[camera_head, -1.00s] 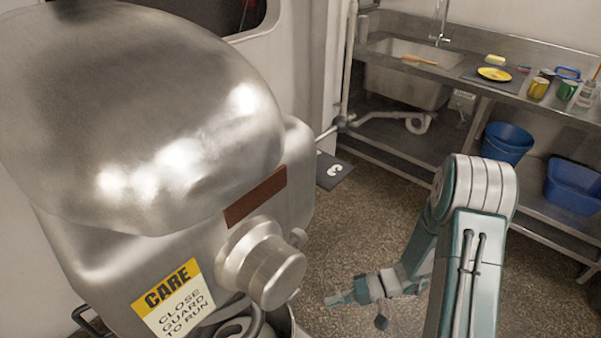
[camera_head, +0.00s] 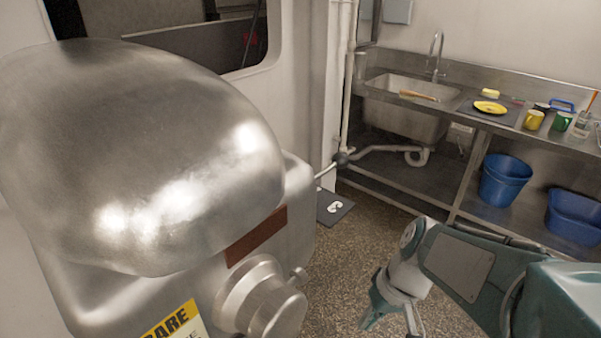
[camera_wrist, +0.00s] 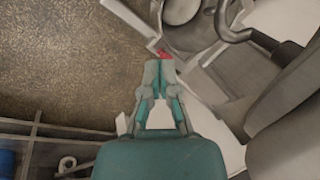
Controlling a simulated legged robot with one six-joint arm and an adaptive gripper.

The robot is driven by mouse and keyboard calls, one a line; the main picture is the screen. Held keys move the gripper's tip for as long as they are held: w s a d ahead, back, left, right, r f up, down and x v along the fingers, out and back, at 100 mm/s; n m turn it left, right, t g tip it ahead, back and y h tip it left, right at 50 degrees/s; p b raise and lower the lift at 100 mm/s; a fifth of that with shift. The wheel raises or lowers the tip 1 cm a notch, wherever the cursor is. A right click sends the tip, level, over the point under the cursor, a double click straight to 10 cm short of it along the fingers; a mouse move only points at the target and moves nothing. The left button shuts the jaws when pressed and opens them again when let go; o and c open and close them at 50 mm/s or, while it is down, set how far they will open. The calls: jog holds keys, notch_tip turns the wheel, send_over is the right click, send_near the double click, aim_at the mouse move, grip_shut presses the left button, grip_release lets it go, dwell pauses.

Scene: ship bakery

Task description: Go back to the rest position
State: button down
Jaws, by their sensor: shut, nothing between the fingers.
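My gripper (camera_wrist: 159,68) shows in the wrist view with its two grey fingertips together and nothing between them. In the head view my arm is folded at the lower right, and the part toward the gripper (camera_head: 372,318) points down over the speckled floor. The fingertips are not clear there. The steel mixer (camera_head: 150,150) stands to the left of my arm, with a gap of floor between them. In the wrist view a small red thing lies just beyond the fingertips, and I cannot tell what it is.
A dark mat (camera_head: 333,207) lies on the floor.

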jog(key=s+d+r+t+h, duration=0.1)
jog(key=s+r+t+h, duration=0.1)
jog(key=r+t, duration=0.1)
jog(key=s+d+r+m+t+h, duration=0.1)
jog(key=s+d+r+t+h, duration=0.1)
jog(key=r, duration=0.4)
jog(key=shift+s+d+r+m+t, duration=0.3)
jog(key=shift+s+t, duration=0.1)
jog(key=shift+t, duration=0.1)
